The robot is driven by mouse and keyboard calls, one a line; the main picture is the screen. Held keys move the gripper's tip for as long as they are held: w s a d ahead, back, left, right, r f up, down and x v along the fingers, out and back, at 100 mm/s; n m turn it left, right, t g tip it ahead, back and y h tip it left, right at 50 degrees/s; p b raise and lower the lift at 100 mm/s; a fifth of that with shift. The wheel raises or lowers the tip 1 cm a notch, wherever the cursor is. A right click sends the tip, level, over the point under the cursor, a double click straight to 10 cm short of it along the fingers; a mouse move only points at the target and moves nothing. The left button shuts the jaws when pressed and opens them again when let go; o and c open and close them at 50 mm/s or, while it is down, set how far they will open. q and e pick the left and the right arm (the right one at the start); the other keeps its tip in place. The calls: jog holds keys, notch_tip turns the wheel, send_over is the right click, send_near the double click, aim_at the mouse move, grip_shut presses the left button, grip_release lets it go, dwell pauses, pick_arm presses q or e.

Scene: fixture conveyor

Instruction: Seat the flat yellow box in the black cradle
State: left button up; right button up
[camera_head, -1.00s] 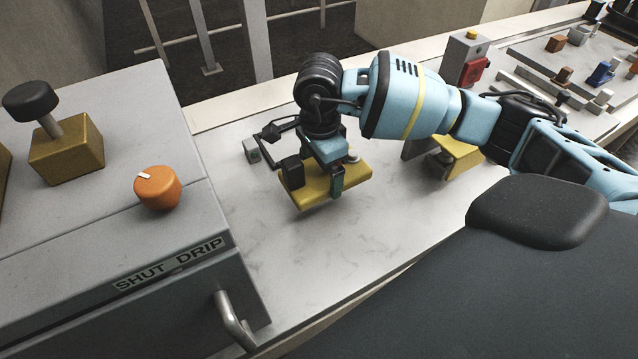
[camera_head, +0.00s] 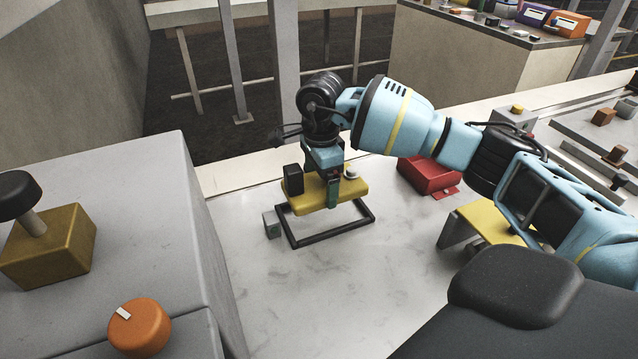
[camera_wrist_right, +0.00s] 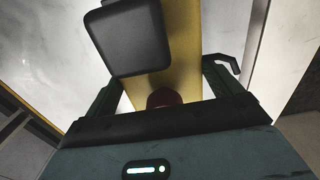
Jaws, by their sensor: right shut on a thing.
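The flat yellow box (camera_head: 312,197) is held by my right gripper (camera_head: 333,188), which is shut on it. It carries a black block at its left and a small pale knob at its right. The black cradle (camera_head: 318,238) is an open rectangular frame on the pale counter. The box appears above the frame's rear part, apart from its front bar; the rear is hidden. In the right wrist view the yellow box (camera_wrist_right: 185,45) lies between the fingers, with the black block and a dark red knob on it. My left gripper is out of view.
A small grey block (camera_head: 271,225) stands just left of the cradle. A red bin (camera_head: 428,178) and a yellow-topped stand (camera_head: 482,222) are to the right, near my arm. A grey cabinet with an orange knob (camera_head: 140,327) is at left. The front counter is clear.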

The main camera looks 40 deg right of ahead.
aim_at(321, 184)
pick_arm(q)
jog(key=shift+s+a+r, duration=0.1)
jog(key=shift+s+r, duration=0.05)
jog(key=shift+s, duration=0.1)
pick_arm(e)
jog(key=shift+r, duration=0.1)
jog(key=shift+f, duration=1)
jog(key=shift+f+b, duration=0.65)
jog(key=shift+f, duration=0.4)
jog(key=shift+f+b, duration=0.3)
jog(key=shift+f, duration=0.5)
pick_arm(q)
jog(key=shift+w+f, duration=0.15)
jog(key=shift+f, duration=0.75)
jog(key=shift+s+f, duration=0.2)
pick_arm(e)
jog(key=shift+f, duration=0.75)
